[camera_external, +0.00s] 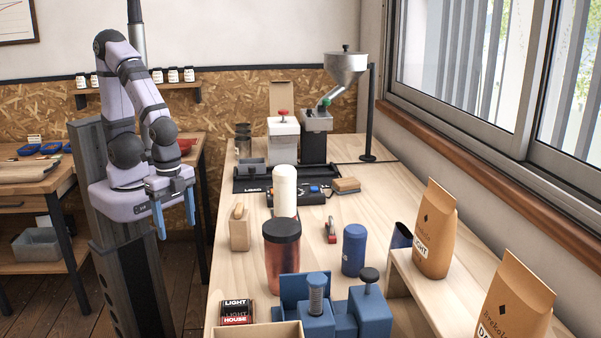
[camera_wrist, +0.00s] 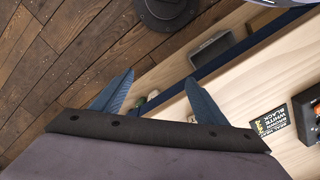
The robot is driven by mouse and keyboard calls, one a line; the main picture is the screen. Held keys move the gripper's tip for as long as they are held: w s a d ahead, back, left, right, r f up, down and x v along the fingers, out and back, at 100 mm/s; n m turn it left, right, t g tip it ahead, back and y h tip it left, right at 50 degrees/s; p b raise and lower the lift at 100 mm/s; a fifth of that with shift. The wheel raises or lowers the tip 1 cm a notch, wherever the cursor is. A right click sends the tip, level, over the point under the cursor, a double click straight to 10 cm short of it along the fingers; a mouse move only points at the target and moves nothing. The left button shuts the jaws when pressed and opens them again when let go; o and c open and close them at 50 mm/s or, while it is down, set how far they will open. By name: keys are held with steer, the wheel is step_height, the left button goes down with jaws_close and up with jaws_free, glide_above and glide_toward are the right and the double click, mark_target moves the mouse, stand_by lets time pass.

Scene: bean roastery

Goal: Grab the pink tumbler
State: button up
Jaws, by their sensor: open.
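The pink tumbler (camera_external: 281,267) stands upright on the wooden bench, a reddish-pink, see-through body under a black lid. The blue block fixture in front hides part of its base. My gripper (camera_external: 174,216) hangs left of the bench, well apart from the tumbler, with its two blue fingers spread and nothing between them. In the wrist view my gripper (camera_wrist: 160,80) shows its fingers apart over the floor and bench edge. I cannot make out the tumbler in that view.
Near the tumbler stand a white cylinder (camera_external: 285,190), a wooden block (camera_external: 239,230), a blue canister (camera_external: 354,250) and a blue fixture (camera_external: 318,322). Label cards (camera_external: 236,312) lie front left. Paper bags (camera_external: 434,235) stand at right. The bench's left edge is mostly clear.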

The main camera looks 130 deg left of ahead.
mark_target(267, 241)
steer(key=o, duration=0.3)
